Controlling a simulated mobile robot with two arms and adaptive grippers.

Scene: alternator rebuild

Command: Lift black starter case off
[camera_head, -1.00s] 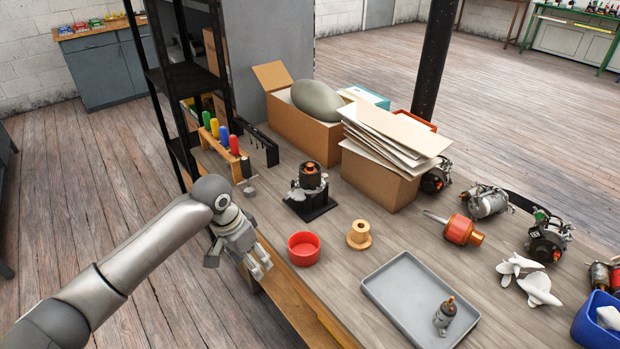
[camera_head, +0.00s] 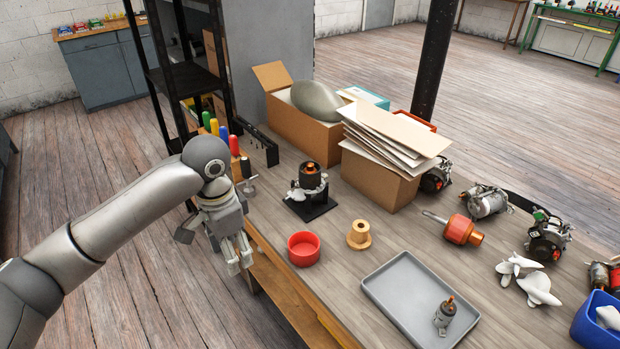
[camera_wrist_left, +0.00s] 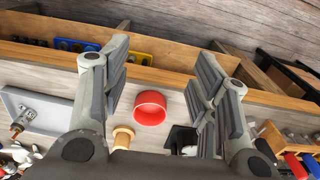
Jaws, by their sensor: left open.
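The black starter case (camera_head: 310,174) stands upright on a black stand (camera_head: 312,208) on the workbench, with an orange-brown part showing at its top. Pale metal parts sit around its lower end. In the left wrist view the black stand (camera_wrist_left: 181,137) shows only in part, beside the right finger. My left gripper (camera_head: 238,262) hangs open and empty at the bench's front edge, left of the case and apart from it. Its two fingers also show spread wide in the left wrist view (camera_wrist_left: 165,95). My right gripper is in neither view.
A red bowl (camera_head: 304,248), a tan spool (camera_head: 359,235) and a grey tray (camera_head: 432,290) with a small motor (camera_head: 445,315) lie on the bench. Cardboard boxes (camera_head: 375,180) stand behind the case. A screwdriver rack and a black shelf (camera_head: 187,80) stand to the left.

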